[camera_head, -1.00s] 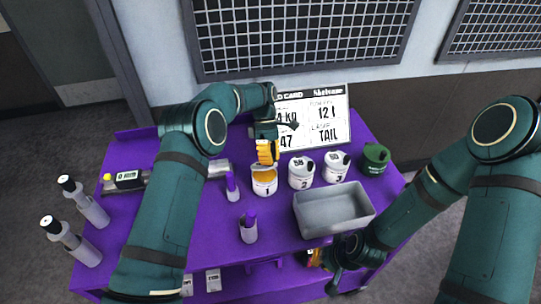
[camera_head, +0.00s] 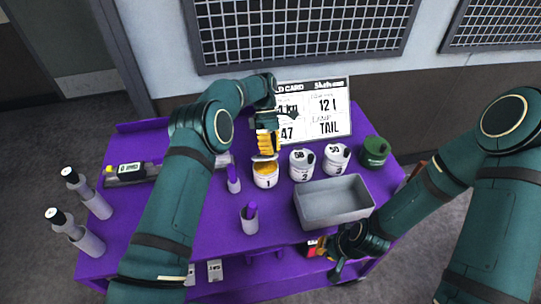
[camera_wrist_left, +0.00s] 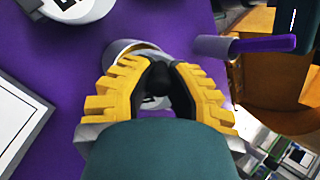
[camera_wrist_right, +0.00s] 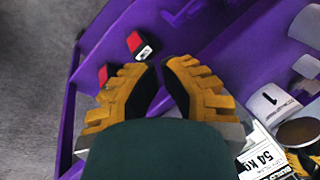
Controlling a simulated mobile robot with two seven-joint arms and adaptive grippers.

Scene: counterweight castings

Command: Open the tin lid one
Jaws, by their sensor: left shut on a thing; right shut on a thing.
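Tin one (camera_head: 265,181) is white with a black 1 and stands on the purple table. My right gripper (camera_wrist_right: 160,75) is low by the table's front edge. Its fingers are close together; what they hold I cannot make out.
Tin two (camera_head: 302,167), tin three (camera_head: 336,159) and a green can (camera_head: 374,152) stand to the right. A grey tray (camera_head: 333,222) is in front of them. Purple-tipped holders (camera_head: 250,221) stand in front left. A sign board (camera_head: 330,105) stands behind.

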